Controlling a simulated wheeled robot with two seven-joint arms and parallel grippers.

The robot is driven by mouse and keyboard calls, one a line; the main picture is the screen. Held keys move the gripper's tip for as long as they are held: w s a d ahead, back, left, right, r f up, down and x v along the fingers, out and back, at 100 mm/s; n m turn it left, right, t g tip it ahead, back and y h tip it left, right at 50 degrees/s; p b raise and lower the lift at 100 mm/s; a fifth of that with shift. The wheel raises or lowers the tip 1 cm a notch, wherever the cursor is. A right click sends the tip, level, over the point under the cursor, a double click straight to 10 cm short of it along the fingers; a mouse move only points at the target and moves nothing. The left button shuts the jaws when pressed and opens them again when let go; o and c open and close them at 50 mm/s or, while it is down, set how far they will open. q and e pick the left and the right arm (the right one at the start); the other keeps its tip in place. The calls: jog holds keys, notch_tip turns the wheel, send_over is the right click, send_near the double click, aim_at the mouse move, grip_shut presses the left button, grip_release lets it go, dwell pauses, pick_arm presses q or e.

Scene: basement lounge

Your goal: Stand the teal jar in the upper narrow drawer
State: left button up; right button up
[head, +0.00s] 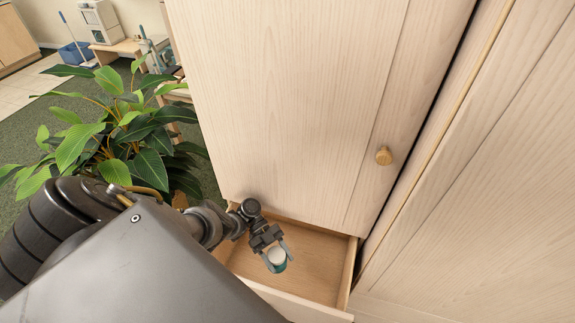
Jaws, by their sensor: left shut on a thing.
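The teal jar (279,266) has a pale lid and looks upright. My left gripper (276,255) is shut on it, with a finger on each side. Gripper and jar appear over the open drawer (318,262), towards its left part; I cannot tell whether the jar touches the drawer floor. The drawer is pale wood, pulled out below a cabinet door, and the part of its floor that shows is bare. My own body hides its left front part. My right gripper is not in view.
A closed cabinet door (290,100) with a round wooden knob (384,156) rises directly above the drawer. More tall wooden fronts (480,210) stand at the right. A large leafy plant (115,135) is at the left, close to my left arm.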

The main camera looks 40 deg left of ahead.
pick_arm(q)
notch_tip(320, 180, down, 4)
jog(key=shift+w+r+b, duration=0.15)
jog(key=shift+r+b, duration=0.05)
jog(key=shift+b, duration=0.8)
jog(key=shift+f, duration=0.35)
jog(key=shift+f+b, duration=0.1)
jog(key=shift+b, duration=0.2)
jog(key=shift+f, duration=0.15)
notch_tip(320, 180, down, 14)
jog(key=b, duration=1.2)
jog(key=shift+r, duration=0.25)
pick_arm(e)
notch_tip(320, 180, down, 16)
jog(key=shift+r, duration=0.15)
